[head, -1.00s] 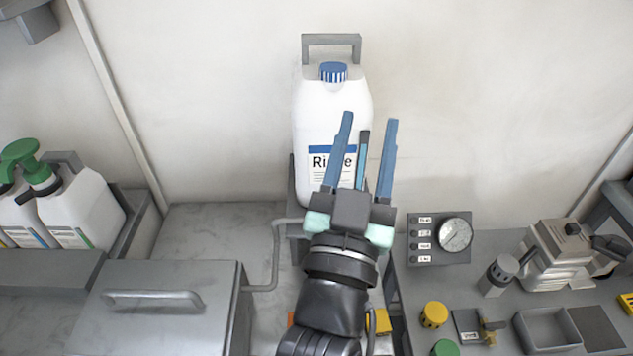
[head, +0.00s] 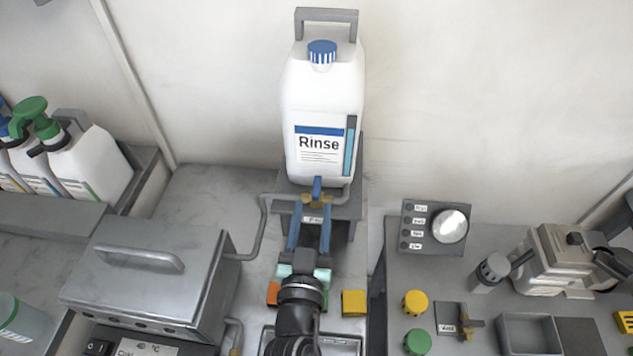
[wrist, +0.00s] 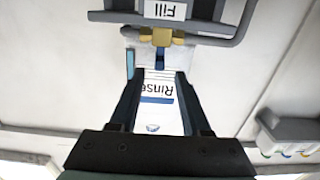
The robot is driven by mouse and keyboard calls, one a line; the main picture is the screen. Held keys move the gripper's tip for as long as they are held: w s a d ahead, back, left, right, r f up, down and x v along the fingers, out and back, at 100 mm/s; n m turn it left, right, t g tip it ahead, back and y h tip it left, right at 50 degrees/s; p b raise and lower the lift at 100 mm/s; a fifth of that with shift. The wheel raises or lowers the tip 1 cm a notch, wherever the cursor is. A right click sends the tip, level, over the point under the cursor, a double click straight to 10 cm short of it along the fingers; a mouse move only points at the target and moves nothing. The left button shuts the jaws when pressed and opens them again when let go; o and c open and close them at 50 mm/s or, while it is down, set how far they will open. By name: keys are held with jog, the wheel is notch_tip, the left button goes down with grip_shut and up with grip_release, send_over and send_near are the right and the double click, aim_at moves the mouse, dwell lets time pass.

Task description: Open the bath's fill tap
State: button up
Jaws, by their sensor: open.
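The fill tap (head: 317,201) is brass with a blue lever (head: 317,187), under the white Rinse container, with a "Fill" label below it. In the wrist view the brass tap body (wrist: 160,37) lies beyond the fingertips, and its blue lever (wrist: 160,59) shows in line with the gap between them. The bath (head: 150,265) is a grey metal box with a closed, handled lid at left; a pipe runs from its side toward the tap. My gripper (head: 311,213) is open and empty, fingers toward the tap. It also shows in the wrist view (wrist: 160,76). I cannot tell whether it touches the lever.
The Rinse container (head: 322,105) stands on a grey stand (head: 348,208) against the wall. A yellow block (head: 354,303) and an orange block (head: 273,293) flank my wrist. Pump bottles (head: 85,155) stand left.

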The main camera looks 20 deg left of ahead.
aim_at(316, 197)
jog(key=x, duration=0.6)
jog(key=shift+w+f, duration=0.1)
jog(key=shift+w, duration=0.1)
grip_shut()
